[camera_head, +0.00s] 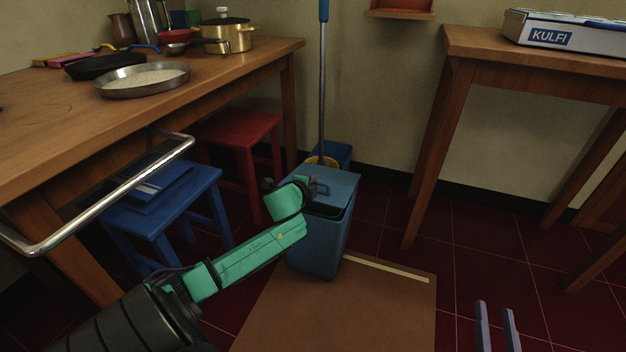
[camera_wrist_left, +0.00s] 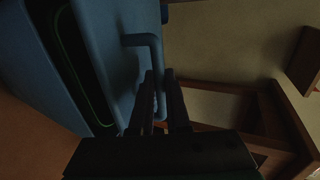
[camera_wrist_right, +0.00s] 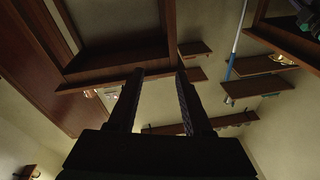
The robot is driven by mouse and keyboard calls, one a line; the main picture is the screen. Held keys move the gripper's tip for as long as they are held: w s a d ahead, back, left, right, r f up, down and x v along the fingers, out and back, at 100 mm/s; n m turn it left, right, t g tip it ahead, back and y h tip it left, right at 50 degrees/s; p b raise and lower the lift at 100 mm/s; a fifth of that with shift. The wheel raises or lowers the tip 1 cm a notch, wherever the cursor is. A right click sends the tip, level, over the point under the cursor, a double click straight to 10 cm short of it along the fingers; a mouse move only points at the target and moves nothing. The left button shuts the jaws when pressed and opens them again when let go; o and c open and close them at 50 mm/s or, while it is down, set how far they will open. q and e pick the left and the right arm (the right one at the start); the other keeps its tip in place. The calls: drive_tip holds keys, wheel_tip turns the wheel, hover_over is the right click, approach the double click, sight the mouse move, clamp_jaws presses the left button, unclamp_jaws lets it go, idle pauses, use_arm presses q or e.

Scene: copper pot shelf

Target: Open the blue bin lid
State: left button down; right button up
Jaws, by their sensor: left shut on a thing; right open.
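The blue bin (camera_head: 318,248) stands on the floor at the edge of a brown mat. Its blue lid (camera_head: 340,181) is tilted slightly up at the near side, with a dark gap between lid and rim. In the left wrist view the lid (camera_wrist_left: 108,45) has a bent blue handle (camera_wrist_left: 145,39), and the gap with a green line shows beside it. My left gripper (camera_head: 316,187) is at the lid, shut on the handle; its fingers (camera_wrist_left: 160,78) show around the handle's end. My right gripper (camera_head: 495,307) is open and empty, at the lower right, away from the bin.
A wooden counter (camera_head: 215,75) with pans and a metal rail (camera_head: 120,190) is at the left. A blue stool (camera_head: 150,222) and red stool (camera_head: 238,128) stand beneath it. A mop (camera_head: 322,90) stands behind the bin.

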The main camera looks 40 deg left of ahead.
use_arm(q)
drive_tip(key=shift+w+r+p, duration=0.2)
drive_tip(key=shift+r+p, duration=0.45)
drive_tip(key=shift+p, duration=0.45)
drive_tip(key=shift+w+a+r+p, duration=0.1)
drive_tip(key=shift+r+p, duration=0.3)
drive_tip(key=shift+p, duration=0.25)
drive_tip(key=shift+w+r+p, duration=0.2)
drive_tip(key=shift+r+p, duration=0.3)
drive_tip(key=shift+p, duration=0.2)
drive_tip(key=shift+w+a+r+p, duration=0.1)
drive_tip(key=shift+w+r+p, duration=0.1)
drive_tip(key=shift+p, duration=0.1)
drive_tip(key=shift+w+f, duration=0.1)
drive_tip(key=shift+f, duration=0.1)
use_arm(e)
drive_tip(key=s+a+f+g+h, duration=0.1)
drive_tip(key=s+f+g, duration=0.6)
drive_tip(key=s+f, duration=0.3)
wheel_tip(320, 180, down, 3)
drive_tip(key=shift+s, duration=0.4)
use_arm(q)
drive_tip(key=c, duration=1.2)
unclamp_jaws()
drive_tip(key=shift+o, duration=0.2)
